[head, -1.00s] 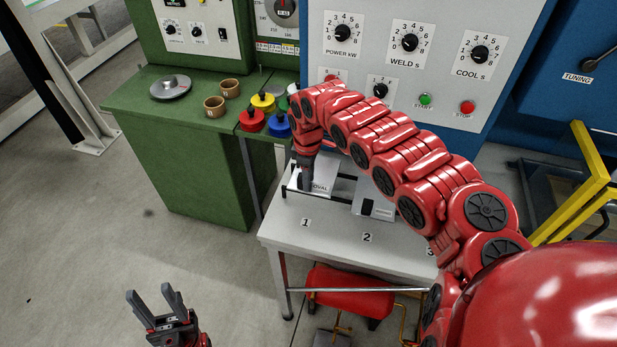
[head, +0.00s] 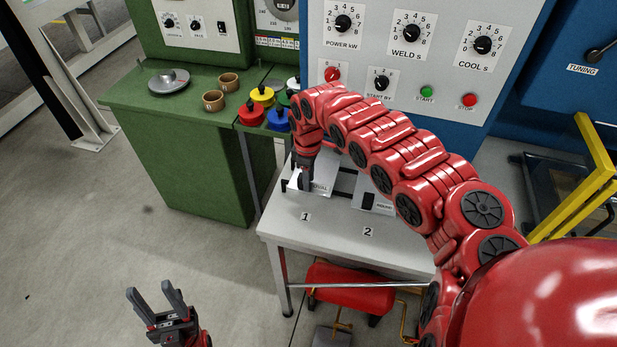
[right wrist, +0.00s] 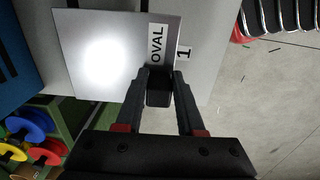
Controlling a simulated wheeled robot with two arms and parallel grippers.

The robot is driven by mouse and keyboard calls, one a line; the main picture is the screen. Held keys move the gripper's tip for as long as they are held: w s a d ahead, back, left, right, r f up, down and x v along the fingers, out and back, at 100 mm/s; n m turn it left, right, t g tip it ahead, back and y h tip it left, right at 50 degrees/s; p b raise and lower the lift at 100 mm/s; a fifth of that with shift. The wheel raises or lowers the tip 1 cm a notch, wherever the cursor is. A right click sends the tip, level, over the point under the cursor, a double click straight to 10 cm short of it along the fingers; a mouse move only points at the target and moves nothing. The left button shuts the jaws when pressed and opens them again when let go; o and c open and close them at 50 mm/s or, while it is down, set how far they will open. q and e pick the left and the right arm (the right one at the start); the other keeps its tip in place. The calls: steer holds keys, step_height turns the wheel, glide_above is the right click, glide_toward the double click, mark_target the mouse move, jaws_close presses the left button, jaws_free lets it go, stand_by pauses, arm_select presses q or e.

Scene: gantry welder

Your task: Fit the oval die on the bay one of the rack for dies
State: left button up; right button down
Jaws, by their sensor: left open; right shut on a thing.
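The oval die (head: 326,172) is a flat silver plate labelled OVAL, at the back of bay one (head: 305,217) of the grey rack (head: 335,236). In the right wrist view, the plate (right wrist: 85,75) lies close to the number 1 label. My right gripper (head: 304,183) is shut on the die's dark block (right wrist: 159,88) at the plate's edge. Whether the plate rests fully on the rack cannot be told, as the gripper hides part of it. My left gripper (head: 158,298) is open and empty, over the floor at lower left.
Another die (head: 370,198) stands in bay two, right beside. A green bench (head: 190,125) with red, yellow and blue knobbed pieces (head: 262,97) is at left. A red cylinder (head: 350,290) lies under the rack.

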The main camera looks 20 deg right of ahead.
steer(key=shift+f+b, duration=0.65)
steer(key=shift+f, duration=0.5)
steer(key=shift+c, duration=2.2)
jaws_free()
steer(key=shift+r, duration=0.1)
